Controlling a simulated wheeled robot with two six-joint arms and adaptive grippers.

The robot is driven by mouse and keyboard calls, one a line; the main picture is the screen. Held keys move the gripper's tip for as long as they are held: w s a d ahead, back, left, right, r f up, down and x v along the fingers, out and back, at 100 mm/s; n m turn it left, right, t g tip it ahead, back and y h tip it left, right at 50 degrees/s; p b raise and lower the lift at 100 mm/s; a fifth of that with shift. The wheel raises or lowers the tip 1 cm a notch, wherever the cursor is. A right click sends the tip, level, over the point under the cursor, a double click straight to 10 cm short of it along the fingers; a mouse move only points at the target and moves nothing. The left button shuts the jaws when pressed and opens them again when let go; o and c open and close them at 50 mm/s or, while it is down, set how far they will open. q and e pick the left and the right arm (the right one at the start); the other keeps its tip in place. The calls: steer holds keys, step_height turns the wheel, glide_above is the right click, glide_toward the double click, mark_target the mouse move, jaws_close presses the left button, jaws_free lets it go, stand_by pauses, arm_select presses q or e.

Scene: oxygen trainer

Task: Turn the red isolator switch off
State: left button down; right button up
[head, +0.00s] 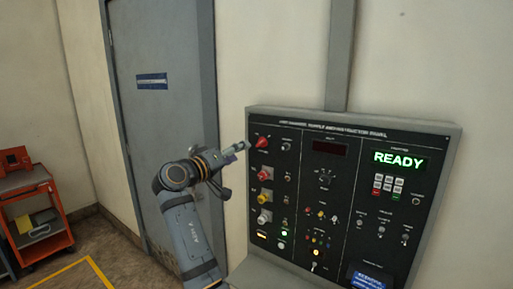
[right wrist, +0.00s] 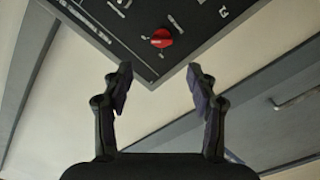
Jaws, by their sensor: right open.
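The red isolator switch (head: 262,142) is a red rotary knob at the upper left of the black control panel (head: 335,195). In the right wrist view the red knob (right wrist: 161,38) lies ahead of the fingers, a little above the gap between them. My right gripper (head: 246,146) is just left of the knob in the head view and appears close to it. In the right wrist view its two fingers (right wrist: 158,90) are spread apart with nothing between them. The knob's pointer direction is too small to read surely. My left gripper is not in view.
Below the red knob are a yellow knob (head: 265,196) and several small lamps and switches. A green READY display (head: 398,160) is lit at the upper right. A grey door (head: 165,110) stands behind my arm. An orange cart (head: 35,215) is at far left.

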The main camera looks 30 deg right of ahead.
mark_target(259, 143)
steer(key=p+x, duration=0.4)
steer(key=x, duration=0.5)
steer(key=shift+w+d+p, duration=0.2)
steer(key=shift+d+p, duration=0.15)
steer(key=shift+w+d+f, duration=0.1)
steer(key=shift+w+d, duration=0.1)
steer(key=shift+d, duration=0.25)
steer(key=shift+c, duration=0.2)
steer(key=c, duration=1.1)
